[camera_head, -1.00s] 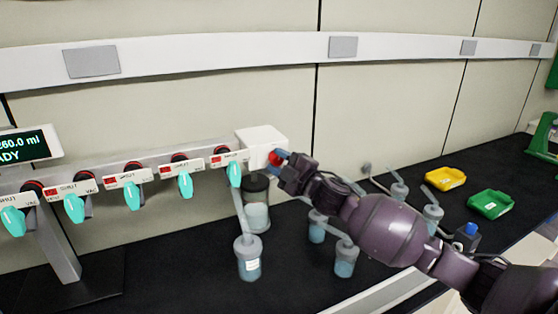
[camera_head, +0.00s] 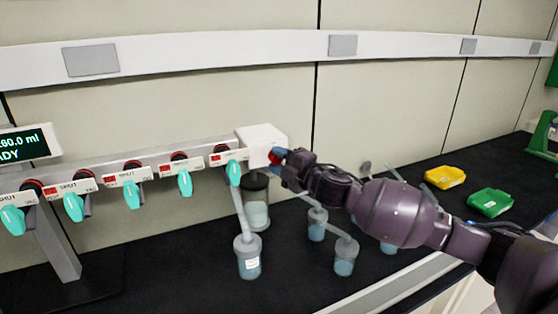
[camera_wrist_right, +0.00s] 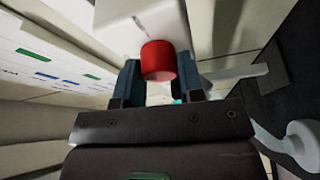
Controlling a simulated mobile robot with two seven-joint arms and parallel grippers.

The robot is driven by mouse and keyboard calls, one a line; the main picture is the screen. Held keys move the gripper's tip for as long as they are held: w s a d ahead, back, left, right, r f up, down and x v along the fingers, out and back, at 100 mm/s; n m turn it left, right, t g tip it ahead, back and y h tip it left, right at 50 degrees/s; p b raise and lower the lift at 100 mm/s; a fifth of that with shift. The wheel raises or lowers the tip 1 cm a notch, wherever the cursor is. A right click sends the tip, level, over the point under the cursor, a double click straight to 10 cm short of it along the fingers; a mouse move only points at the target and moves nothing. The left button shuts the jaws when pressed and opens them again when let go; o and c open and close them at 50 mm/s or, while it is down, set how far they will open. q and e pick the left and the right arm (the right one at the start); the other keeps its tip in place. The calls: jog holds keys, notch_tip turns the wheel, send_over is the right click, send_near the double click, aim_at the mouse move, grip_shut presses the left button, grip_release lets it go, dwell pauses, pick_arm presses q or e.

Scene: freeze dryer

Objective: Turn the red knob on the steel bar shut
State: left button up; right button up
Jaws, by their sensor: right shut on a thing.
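The red knob (camera_head: 277,155) sits on the white box at the right end of the steel bar (camera_head: 155,160). In the right wrist view the red knob (camera_wrist_right: 158,61) stands between the two blue-grey fingers. My right gripper (camera_head: 281,158) is shut on it; the fingers partly hide the knob in the head view. In the right wrist view my right gripper (camera_wrist_right: 160,82) reaches toward the white box (camera_wrist_right: 135,20) with a finger on each side of the knob. My left gripper is not in view.
Several teal valve handles (camera_head: 185,183) hang along the bar. More flasks (camera_head: 344,258) stand below my right arm. A display (camera_head: 25,146) stands at the left.

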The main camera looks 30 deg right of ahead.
jog(key=o, duration=0.9)
jog(key=shift+s+d+f, duration=0.1)
jog(key=shift+s+d, duration=0.1)
jog(key=shift+s, duration=0.3)
pick_arm(q)
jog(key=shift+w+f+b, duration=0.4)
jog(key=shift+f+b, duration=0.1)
jog(key=shift+b, duration=0.65)
pick_arm(e)
jog(key=shift+v, duration=4.9)
